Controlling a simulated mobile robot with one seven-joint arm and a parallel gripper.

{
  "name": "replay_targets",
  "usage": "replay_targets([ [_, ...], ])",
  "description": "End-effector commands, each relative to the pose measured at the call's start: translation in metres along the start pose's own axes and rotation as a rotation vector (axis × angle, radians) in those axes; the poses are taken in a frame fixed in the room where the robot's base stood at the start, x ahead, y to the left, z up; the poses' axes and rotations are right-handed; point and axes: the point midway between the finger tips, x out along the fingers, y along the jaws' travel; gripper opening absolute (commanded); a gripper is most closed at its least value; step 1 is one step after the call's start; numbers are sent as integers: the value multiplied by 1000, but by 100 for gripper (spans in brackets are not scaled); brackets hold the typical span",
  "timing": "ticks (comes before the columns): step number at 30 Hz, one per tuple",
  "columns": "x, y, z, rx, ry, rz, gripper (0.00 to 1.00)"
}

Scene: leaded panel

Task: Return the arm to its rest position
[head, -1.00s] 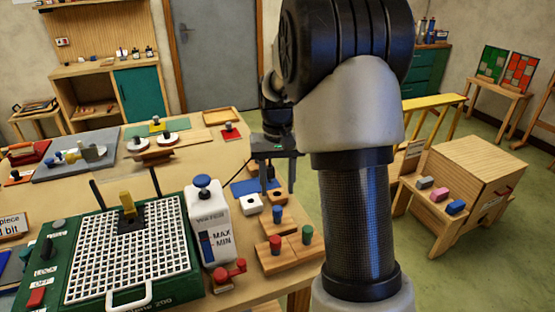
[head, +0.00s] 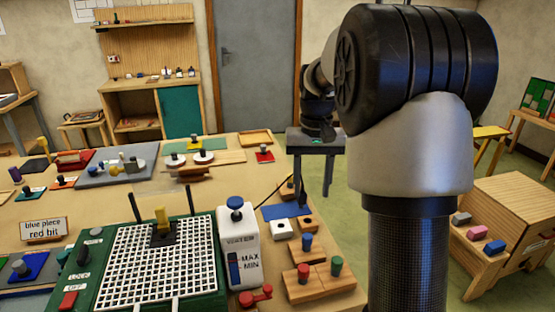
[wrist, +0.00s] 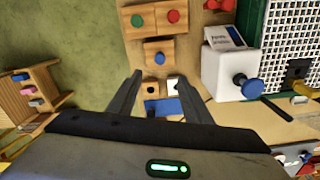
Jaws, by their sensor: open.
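My gripper (head: 314,175) hangs fingers down at the right edge of the workbench (head: 112,206) in the head view, raised above the floor side. In the wrist view my gripper (wrist: 155,98) shows two dark fingers apart with nothing held between them. Below and beyond the fingers lie a blue mat (wrist: 161,106) and small wooden blocks with holes (wrist: 150,87). My arm is bent and fills the right middle of the head view.
A white water tank (head: 238,250) with a blue knob stands beside the green grinder with a white grid (head: 150,265). Wooden blocks with coloured knobs (head: 320,283) sit at the bench's right edge. A wooden step cabinet (head: 515,215) stands at the right, with green floor between.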

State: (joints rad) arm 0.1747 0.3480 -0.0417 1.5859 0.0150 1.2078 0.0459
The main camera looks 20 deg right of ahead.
Motion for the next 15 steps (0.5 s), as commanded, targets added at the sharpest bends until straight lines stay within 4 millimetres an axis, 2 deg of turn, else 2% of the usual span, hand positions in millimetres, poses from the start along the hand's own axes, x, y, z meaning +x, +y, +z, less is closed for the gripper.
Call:
replay_targets([
  [4,-12,-3,8,-9,20,-3,46],
  [7,-37,-11,30,-32,65,-9,46],
  [11,-75,-23,80,-81,157,-22,46],
  [12,-84,-26,97,-99,187,-26,46],
  [15,-101,-32,139,-140,262,-36,46],
])
